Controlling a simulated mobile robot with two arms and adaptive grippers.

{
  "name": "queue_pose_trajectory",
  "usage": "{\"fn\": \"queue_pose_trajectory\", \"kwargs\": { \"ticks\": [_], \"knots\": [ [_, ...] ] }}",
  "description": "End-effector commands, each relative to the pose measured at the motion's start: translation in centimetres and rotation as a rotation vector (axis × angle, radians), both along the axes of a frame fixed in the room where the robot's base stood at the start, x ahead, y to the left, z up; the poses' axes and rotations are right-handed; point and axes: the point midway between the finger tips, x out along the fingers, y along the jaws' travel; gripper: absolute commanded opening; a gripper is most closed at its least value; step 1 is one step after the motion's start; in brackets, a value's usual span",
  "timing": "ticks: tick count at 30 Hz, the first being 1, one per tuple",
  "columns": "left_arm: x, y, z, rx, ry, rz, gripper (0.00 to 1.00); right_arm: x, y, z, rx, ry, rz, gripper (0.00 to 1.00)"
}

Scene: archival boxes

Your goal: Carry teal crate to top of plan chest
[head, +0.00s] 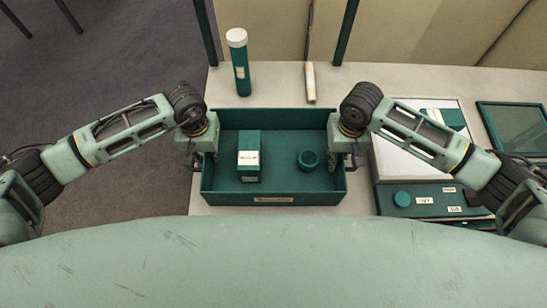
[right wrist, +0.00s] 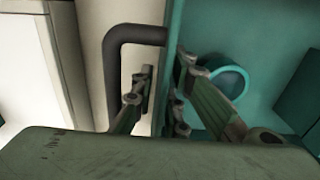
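The teal crate (head: 275,199) sits on a pale surface in the middle of the head view. It holds a teal box with a white label (head: 249,157) and a small round teal container (head: 308,160). My left gripper (head: 205,160) is at the crate's left wall, its fingers apart on either side of it. My right gripper (head: 346,161) is likewise at the right wall. In the right wrist view its fingers (right wrist: 163,92) are spread, one outside and one inside the wall, beside a dark bent handle (right wrist: 138,35). I cannot identify the plan chest.
A teal tube with a white cap (head: 240,65) and a pale roll (head: 310,82) stand or lie behind the crate. To the right are a white box (head: 395,160), a labelled teal box (head: 440,203) and a dark-framed panel (head: 515,128). Grey carpet lies at left.

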Motion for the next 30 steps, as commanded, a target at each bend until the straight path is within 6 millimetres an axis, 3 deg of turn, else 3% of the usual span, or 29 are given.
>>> {"fn": "queue_pose_trajectory", "kwargs": {
  "ticks": [12, 18, 30],
  "knots": [
    [-0.02, -0.02, -0.98, 0.0, 0.0, 0.0, 0.13, 0.03, 0.01, -0.96, 0.0, -0.002, 0.001, 0.13],
    [-0.02, -0.01, -0.96, 0.0, 0.0, 0.0, 0.0, 0.03, 0.01, -0.94, 0.0, -0.002, 0.001, 0.0],
    [-0.02, -0.01, -0.94, 0.0, 0.0, 0.0, 0.0, 0.04, 0.02, -0.92, 0.001, -0.002, 0.001, 0.0]
  ]
}}
